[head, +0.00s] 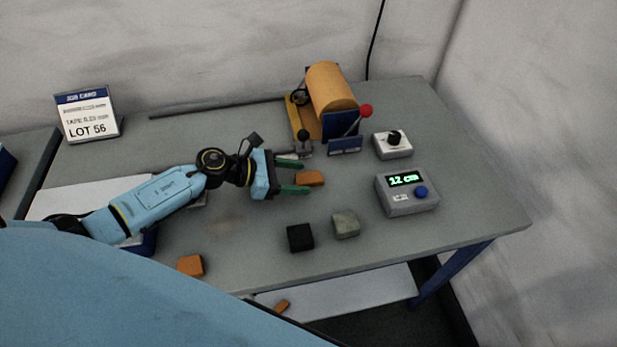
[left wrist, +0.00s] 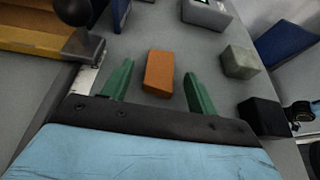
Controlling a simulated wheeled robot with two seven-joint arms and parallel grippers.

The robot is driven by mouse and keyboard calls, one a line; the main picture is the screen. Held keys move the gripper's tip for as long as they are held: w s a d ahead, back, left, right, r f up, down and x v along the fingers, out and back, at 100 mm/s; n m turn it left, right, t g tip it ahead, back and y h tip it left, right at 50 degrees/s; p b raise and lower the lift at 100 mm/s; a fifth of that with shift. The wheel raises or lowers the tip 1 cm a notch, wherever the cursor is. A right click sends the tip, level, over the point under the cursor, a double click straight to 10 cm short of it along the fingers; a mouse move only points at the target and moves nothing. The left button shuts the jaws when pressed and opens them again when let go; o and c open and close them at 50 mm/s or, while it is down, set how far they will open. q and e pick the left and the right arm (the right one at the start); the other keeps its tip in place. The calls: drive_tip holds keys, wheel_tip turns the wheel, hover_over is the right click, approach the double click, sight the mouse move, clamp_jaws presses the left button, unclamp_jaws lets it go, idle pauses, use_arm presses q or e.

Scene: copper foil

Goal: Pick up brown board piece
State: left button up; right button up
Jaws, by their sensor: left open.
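A small orange-brown block (head: 310,179), which fits the brown board piece, lies on the grey table. My left gripper (head: 304,176) is open, its two green fingers pointing at the block from the left in the head view. In the left wrist view the block (left wrist: 159,73) shows between the two fingertips (left wrist: 157,69), with a gap on both sides and nothing gripped. A second orange-brown piece (head: 190,265) lies near the table's front edge, and another (head: 282,305) lies lower down, beyond that edge. My right gripper is not in view.
A black cube (head: 300,237) and a grey-green cube (head: 345,224) stand in front of the block. A copper roll dispenser (head: 332,88) with a red-knobbed lever stands behind it. A grey display box (head: 405,195) and a white knob box (head: 392,145) stand to the right.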

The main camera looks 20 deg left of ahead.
use_arm(q)
drive_tip(key=shift+x, duration=0.85)
drive_tip(key=shift+c, duration=0.3)
drive_tip(key=c, duration=1)
